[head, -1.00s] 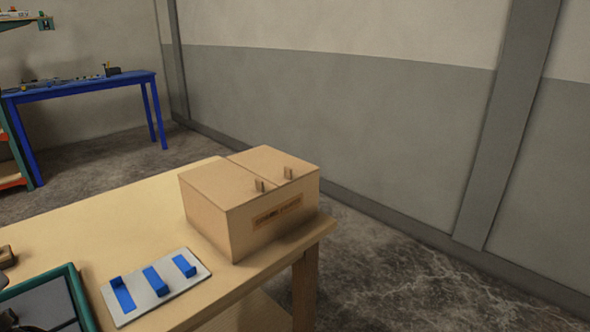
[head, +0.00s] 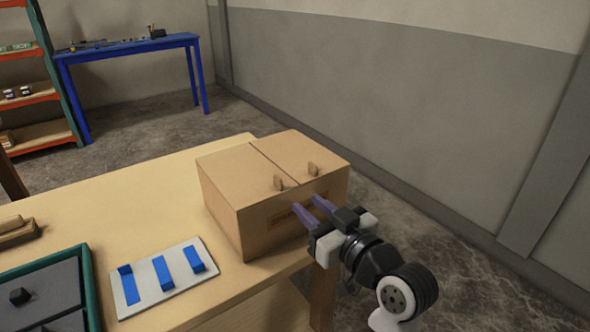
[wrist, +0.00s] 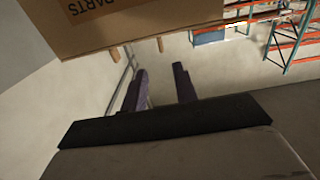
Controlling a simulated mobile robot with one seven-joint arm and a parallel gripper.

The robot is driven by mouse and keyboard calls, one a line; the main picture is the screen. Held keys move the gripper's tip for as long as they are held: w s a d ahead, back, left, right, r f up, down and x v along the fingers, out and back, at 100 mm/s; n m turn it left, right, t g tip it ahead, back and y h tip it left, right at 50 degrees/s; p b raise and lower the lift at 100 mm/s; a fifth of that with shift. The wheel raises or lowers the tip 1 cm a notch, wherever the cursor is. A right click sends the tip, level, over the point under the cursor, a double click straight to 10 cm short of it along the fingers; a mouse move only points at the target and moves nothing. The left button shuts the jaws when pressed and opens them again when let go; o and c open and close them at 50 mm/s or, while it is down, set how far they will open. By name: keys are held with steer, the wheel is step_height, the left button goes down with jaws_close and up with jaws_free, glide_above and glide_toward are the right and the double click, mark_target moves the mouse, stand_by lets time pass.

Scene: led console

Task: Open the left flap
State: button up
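A closed cardboard box (head: 235,219) stands on the wooden table. Its top is split into a left flap (head: 237,172) and a right flap (head: 300,153), both lying flat. In the wrist view the two fingers (wrist: 160,84) are spread, and the box (wrist: 150,22) with "PARTS" lettering fills the upper left.
A white plate with blue pieces (head: 129,289) lies on the table (head: 110,214) left of the box. A green-edged tray (head: 88,262) and wooden pieces (head: 17,231) lie farther left. A blue table (head: 130,46) and shelves (head: 40,138) stand behind.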

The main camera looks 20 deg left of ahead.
mark_target(275, 176)
steer(key=p+x, duration=0.2)
steer(key=x, duration=1.1)
steer(key=shift+w+a+p, duration=0.1)
steer(key=shift+a+p, duration=0.2)
steer(key=shift+p, duration=0.1)
steer(key=shift+c, duration=0.3)
jaws_close()
